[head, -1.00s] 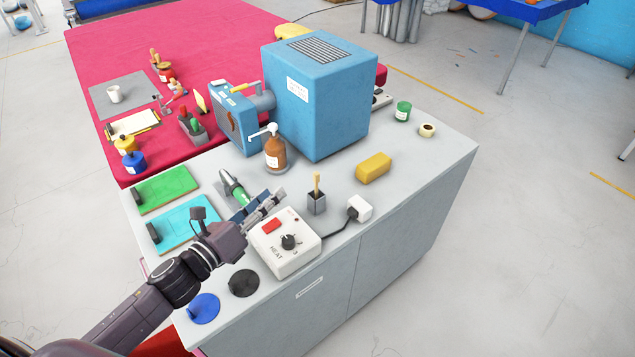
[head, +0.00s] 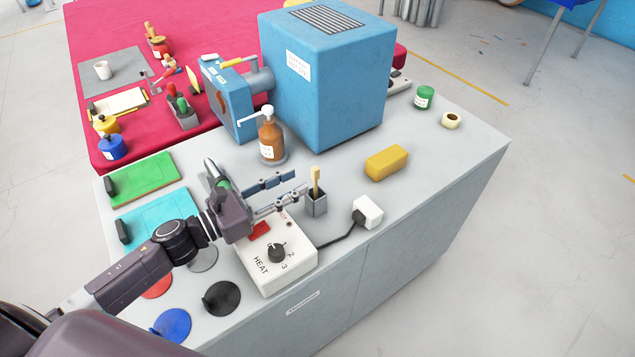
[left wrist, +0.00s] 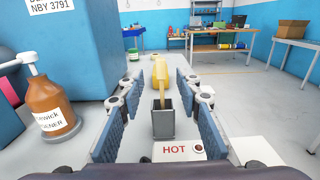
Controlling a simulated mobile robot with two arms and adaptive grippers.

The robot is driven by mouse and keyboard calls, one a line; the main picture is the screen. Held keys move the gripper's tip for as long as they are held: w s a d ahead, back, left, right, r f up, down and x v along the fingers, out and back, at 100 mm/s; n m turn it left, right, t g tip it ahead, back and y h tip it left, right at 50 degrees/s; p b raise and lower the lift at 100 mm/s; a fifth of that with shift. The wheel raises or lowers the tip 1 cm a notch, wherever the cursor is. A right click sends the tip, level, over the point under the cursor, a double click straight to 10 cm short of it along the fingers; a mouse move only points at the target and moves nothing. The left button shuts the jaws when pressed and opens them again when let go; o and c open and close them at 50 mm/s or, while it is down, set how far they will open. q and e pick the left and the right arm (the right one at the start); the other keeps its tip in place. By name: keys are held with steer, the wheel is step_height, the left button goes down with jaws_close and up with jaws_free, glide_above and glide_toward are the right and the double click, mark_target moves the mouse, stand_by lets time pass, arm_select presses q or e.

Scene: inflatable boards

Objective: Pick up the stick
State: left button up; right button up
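The stick (head: 316,181) is a thin yellow-tan piece standing upright in a small grey square holder (head: 317,204) on the grey cabinet top. It also shows in the left wrist view (left wrist: 161,85), rising from the holder (left wrist: 163,122) between my fingers. My left gripper (head: 287,190) is open, with its blue-padded fingers pointing at the holder from the left. In the left wrist view the two fingers (left wrist: 163,125) stand apart on either side of the holder, and neither visibly touches the stick. My right gripper is not in view.
The white HEAT box (head: 275,262) is below my left gripper. A brown pump bottle (head: 270,139) and a large blue machine (head: 325,85) stand behind. A yellow block (head: 386,162) and a white plug (head: 367,211) are right of the holder. The right end of the cabinet top is mostly clear.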

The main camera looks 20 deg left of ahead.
mark_target(312, 172)
arm_select(q)
steer(key=shift+w+d+r+p, duration=0.4)
steer(key=shift+w+d, duration=0.2)
steer(key=shift+d, duration=0.15)
steer(key=p+x, duration=0.2)
steer(key=x, duration=0.2)
steer(key=shift+w, duration=0.15)
steer(key=shift+w+d+f, duration=0.1)
steer(key=shift+w+d, duration=0.15)
steer(key=shift+w, duration=0.05)
jaws_close()
